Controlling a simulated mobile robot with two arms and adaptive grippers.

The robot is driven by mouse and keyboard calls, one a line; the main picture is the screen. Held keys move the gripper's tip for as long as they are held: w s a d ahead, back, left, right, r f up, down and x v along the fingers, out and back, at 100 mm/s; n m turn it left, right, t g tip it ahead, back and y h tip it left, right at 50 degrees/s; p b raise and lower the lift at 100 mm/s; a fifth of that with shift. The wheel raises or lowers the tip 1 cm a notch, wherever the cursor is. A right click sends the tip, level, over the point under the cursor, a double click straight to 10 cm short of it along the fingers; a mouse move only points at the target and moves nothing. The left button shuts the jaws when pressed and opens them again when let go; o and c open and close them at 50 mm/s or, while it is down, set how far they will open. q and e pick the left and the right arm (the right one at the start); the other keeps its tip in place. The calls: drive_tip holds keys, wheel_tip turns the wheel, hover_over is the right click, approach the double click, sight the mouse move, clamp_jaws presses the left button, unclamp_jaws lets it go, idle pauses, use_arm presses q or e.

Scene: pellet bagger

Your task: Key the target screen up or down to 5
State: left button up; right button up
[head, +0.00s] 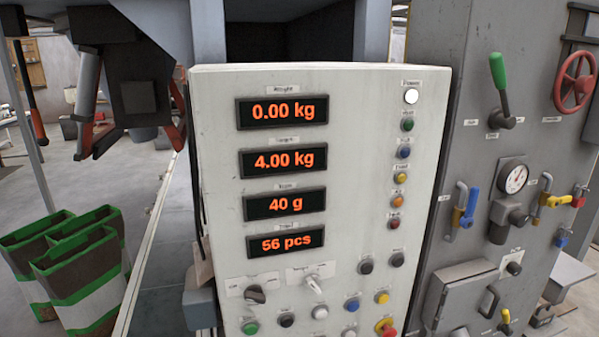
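The white control panel (345,180) fills the middle of the head view. Its target screen (283,162), second from the top, reads 4.00 kg in orange digits. Two dark buttons sit side by side on the lower right of the panel, the left one (366,265) and the right one (397,259). Their small labels are too blurred to read. A lower row holds green (250,328), black (287,319), white (320,311), blue (352,304) and yellow (382,297) buttons. Neither of my grippers is in view.
The other screens read 0.00 kg (282,112), 40 g (285,204) and 56 pcs (285,242). A red emergency button (385,328) and a selector knob (256,294) stick out low down. The grey cabinet (450,60) carries levers and valves. Green-striped bags (85,270) stand at left.

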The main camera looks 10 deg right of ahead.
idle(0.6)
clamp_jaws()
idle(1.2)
